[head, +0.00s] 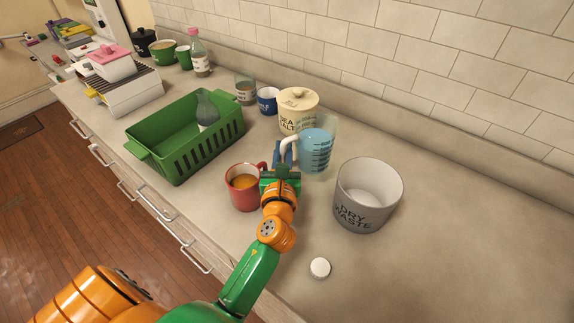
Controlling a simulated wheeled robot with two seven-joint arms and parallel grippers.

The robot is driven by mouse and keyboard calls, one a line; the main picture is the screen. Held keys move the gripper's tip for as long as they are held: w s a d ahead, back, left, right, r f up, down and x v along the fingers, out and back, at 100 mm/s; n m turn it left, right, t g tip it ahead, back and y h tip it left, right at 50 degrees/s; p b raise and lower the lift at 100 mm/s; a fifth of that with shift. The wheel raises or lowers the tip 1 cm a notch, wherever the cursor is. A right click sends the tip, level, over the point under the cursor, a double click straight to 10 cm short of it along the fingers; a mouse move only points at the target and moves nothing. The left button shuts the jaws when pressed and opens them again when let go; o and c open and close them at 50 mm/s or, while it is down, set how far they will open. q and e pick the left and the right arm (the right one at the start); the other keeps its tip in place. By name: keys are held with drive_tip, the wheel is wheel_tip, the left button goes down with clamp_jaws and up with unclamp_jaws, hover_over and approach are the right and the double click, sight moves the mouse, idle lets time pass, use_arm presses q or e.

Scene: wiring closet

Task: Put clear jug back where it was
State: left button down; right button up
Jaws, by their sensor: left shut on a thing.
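The clear jug (317,152) has blue markings, a white handle and what looks like blue liquid inside. It is upright near the middle of the head view, in front of and to the right of the sea salt jar (298,112). My left gripper (284,156) is shut on the jug's handle, on the jug's left side. I cannot tell whether the jug's base touches the counter. My right gripper is not in view.
A red mug (242,188) stands close left of my left gripper. A grey dry waste bin (367,196) stands to the right of the jug. A green basket (170,153) holds a grey bottle. A white round lid (320,267) lies in front. The counter at right is clear.

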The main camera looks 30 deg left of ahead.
use_arm(q)
drive_tip(key=f+b, duration=0.1)
drive_tip(key=w+f, duration=0.1)
drive_tip(key=f, duration=0.1)
drive_tip(key=f+b, duration=0.1)
drive_tip(key=f, duration=0.1)
drive_tip(key=shift+w+a+f+b, duration=0.1)
drive_tip(key=shift+w+b, duration=0.15)
drive_tip(key=shift+b, duration=0.1)
drive_tip(key=shift+w, duration=0.1)
drive_tip(key=c, duration=1.3)
unclamp_jaws()
drive_tip(key=shift+f, duration=0.15)
drive_tip(key=o, duration=0.5)
drive_tip(key=shift+c, duration=0.2)
drive_tip(key=shift+r, duration=0.35)
drive_tip(key=v, duration=1.1)
drive_tip(key=shift+s+f, duration=0.2)
drive_tip(key=shift+s, duration=0.15)
drive_tip(key=shift+s+d+r, duration=0.1)
drive_tip(key=shift+s+d, duration=0.15)
